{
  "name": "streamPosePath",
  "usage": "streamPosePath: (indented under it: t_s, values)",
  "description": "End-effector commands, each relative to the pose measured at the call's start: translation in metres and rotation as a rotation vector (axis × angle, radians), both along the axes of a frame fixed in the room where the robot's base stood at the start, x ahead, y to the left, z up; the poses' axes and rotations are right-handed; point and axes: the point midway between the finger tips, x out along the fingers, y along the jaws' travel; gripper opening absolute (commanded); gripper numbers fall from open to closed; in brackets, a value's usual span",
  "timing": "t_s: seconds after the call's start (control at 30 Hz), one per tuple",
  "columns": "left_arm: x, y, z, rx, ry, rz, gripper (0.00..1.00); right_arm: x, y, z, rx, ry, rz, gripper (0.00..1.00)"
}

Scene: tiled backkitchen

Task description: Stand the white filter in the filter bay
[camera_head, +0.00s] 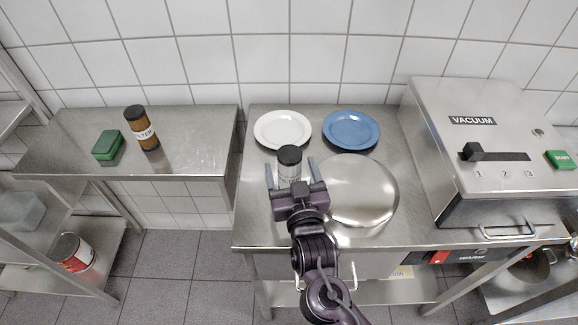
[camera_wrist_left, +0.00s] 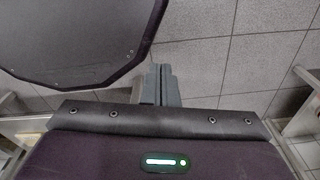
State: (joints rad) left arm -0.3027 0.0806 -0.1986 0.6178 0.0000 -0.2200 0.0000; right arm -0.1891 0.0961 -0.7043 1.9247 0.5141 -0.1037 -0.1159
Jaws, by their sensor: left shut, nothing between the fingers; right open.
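A white canister (camera_head: 289,163) with a black cap stands upright on the right steel table; its label is partly hidden, and I take it to be the white filter. My right gripper (camera_head: 290,174) is open, with one finger on each side of the canister; I cannot tell whether they touch it. A brown canister (camera_head: 142,128) with a black cap and a white label ending in "TER" stands on the left steel table. My left gripper (camera_wrist_left: 160,86) shows only in the left wrist view, shut and empty above the tiled floor. I cannot make out a filter bay.
A white plate (camera_head: 283,129) and a blue plate (camera_head: 351,131) lie behind the canister. A shiny round steel dome (camera_head: 362,190) is close to its right. A vacuum machine (camera_head: 480,150) stands farther right. A green box (camera_head: 107,146) sits on the left table (camera_head: 200,150), whose right part is clear.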

Motion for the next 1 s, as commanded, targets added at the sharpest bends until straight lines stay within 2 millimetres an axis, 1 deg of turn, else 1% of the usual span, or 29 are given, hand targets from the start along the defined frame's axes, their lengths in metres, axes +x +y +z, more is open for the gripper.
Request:
streamPosePath:
  t_s: [0.03, 0.1, 0.2, 0.27, 0.37, 0.5, 0.6, 1.0]
  values:
    - [-0.008, 0.0, 0.005, 0.001, 0.012, -0.001, 0.0, 0.007, 0.0, 0.004, -0.003, -0.002, -0.001, 0.75]
    - [-0.015, 0.001, 0.011, 0.002, 0.022, -0.001, 0.0, 0.018, 0.002, 0.005, -0.002, -0.002, 0.0, 0.75]
    - [-0.015, 0.0, 0.017, 0.001, 0.023, -0.001, 0.0, 0.033, 0.004, 0.004, -0.002, -0.001, -0.001, 0.75]
    - [-0.013, 0.0, 0.018, 0.001, 0.019, -0.001, 0.0, 0.04, 0.005, 0.003, -0.001, -0.001, 0.0, 0.75]
    - [-0.003, -0.001, 0.02, -0.001, 0.004, -0.002, 0.0, 0.047, 0.007, 0.002, -0.001, -0.001, 0.001, 0.75]
    - [0.014, -0.002, 0.022, -0.003, -0.021, -0.002, 0.0, 0.049, 0.007, 0.0, 0.0, 0.001, 0.001, 0.75]
    - [0.016, -0.002, 0.022, -0.004, -0.024, -0.002, 0.0, 0.049, 0.007, 0.0, 0.0, 0.001, 0.001, 0.75]
    - [0.001, -0.001, 0.02, -0.001, -0.002, -0.002, 0.0, 0.048, 0.007, 0.0, 0.0, 0.001, 0.001, 0.24]
